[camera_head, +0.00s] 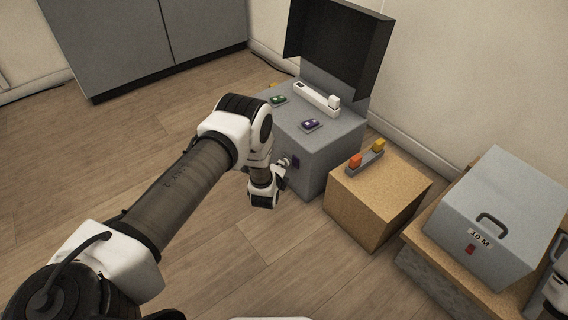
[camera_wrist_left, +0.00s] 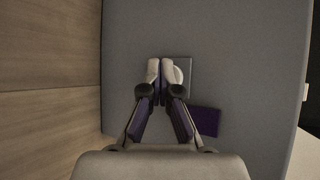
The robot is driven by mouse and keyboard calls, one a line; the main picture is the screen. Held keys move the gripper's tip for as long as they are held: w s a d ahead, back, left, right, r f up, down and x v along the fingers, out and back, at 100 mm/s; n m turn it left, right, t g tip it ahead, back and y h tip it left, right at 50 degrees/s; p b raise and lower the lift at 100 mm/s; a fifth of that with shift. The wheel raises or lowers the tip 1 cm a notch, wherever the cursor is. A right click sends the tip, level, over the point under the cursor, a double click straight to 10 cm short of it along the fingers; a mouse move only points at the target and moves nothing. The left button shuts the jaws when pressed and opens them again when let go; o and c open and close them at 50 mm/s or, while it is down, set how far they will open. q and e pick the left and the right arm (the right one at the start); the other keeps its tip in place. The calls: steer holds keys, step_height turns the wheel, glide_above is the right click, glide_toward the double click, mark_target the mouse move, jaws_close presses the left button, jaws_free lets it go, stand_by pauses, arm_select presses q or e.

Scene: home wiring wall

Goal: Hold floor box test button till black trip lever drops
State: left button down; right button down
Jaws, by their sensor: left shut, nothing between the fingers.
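The grey floor box (camera_head: 335,150) stands by the wall with its dark lid (camera_head: 340,38) up. My left gripper (camera_head: 285,163) is shut and empty at the box's front side. In the left wrist view its closed fingertips (camera_wrist_left: 159,70) are in front of a small grey plate (camera_wrist_left: 186,86). A pale round button (camera_wrist_left: 177,75) shows just right of the fingertips and is partly covered. I cannot tell whether they touch it. A purple patch (camera_wrist_left: 205,121) is beside the plate. I cannot make out a black trip lever; the arm may hide it.
The box top carries a green module (camera_head: 278,100), a purple module (camera_head: 311,124) and a white bar (camera_head: 316,98). A wooden block (camera_head: 378,205) with orange and yellow pieces stands to the right. Farther right is a grey case (camera_head: 500,215) marked 10 M. Open floor lies left.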

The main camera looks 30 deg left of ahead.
arm_select(q)
steer(key=shift+s+a+p, duration=0.35)
steer(key=shift+s+p, duration=0.3)
steer(key=shift+s, duration=0.15)
steer(key=s+p, duration=0.1)
steer(key=s+a+p, duration=0.1)
steer(key=s, duration=0.1)
steer(key=s+a+p, duration=0.1)
steer(key=shift+s, duration=0.3)
stand_by(0.4)
